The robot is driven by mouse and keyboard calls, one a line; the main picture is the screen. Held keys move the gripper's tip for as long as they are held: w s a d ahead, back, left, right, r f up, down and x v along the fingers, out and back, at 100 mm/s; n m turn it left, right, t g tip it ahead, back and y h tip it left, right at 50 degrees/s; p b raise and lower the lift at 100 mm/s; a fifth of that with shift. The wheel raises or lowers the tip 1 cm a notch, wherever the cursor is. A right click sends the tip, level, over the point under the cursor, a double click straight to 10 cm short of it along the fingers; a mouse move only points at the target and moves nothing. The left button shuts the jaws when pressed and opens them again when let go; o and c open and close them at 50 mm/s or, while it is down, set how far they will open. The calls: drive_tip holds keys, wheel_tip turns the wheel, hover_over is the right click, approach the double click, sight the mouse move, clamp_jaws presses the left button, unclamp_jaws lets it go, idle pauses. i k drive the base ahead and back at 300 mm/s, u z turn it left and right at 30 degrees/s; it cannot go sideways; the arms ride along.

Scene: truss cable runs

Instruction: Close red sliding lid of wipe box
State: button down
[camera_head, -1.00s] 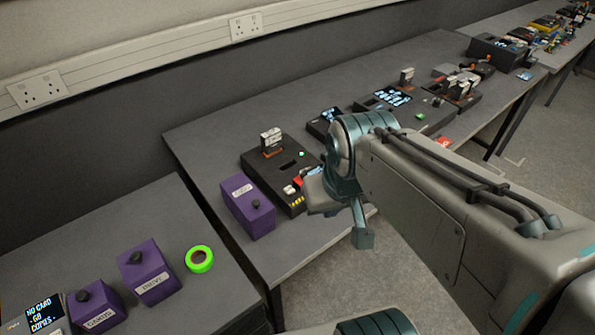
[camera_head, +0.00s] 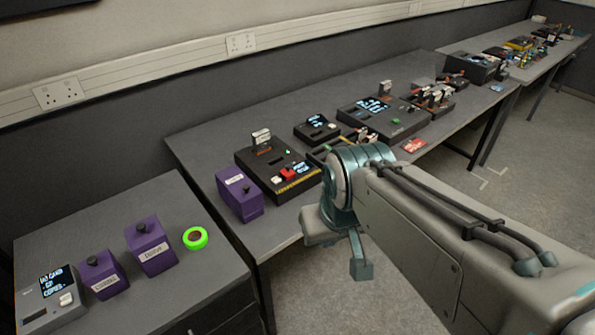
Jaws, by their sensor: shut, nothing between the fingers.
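I cannot tell for sure which thing is the wipe box. A small red part (camera_head: 287,174) shows on the front of a black box (camera_head: 254,162) on the middle bench, with a white piece beside it. A flat red item with pale marks (camera_head: 413,146) lies farther right near the bench's front edge. Whether either is a sliding lid, and how far open it stands, is too small to tell. My arm reaches in from the lower right and bends down in front of the bench edge. No gripper fingers can be made out at its end.
A green ring (camera_head: 195,238) lies on the near bench (camera_head: 203,284). Several black devices (camera_head: 317,129) line the middle bench (camera_head: 205,138). Open floor (camera_head: 330,290) lies in front.

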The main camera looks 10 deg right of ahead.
sight(289, 174)
drive_tip(key=u, duration=0.05)
drive_tip(key=k, duration=0.6)
drive_tip(key=z, duration=0.9)
drive_tip(key=i, duration=1.65)
drive_tip(key=u, duration=0.7)
drive_tip(key=i, duration=0.4)
drive_tip(key=u, duration=0.4)
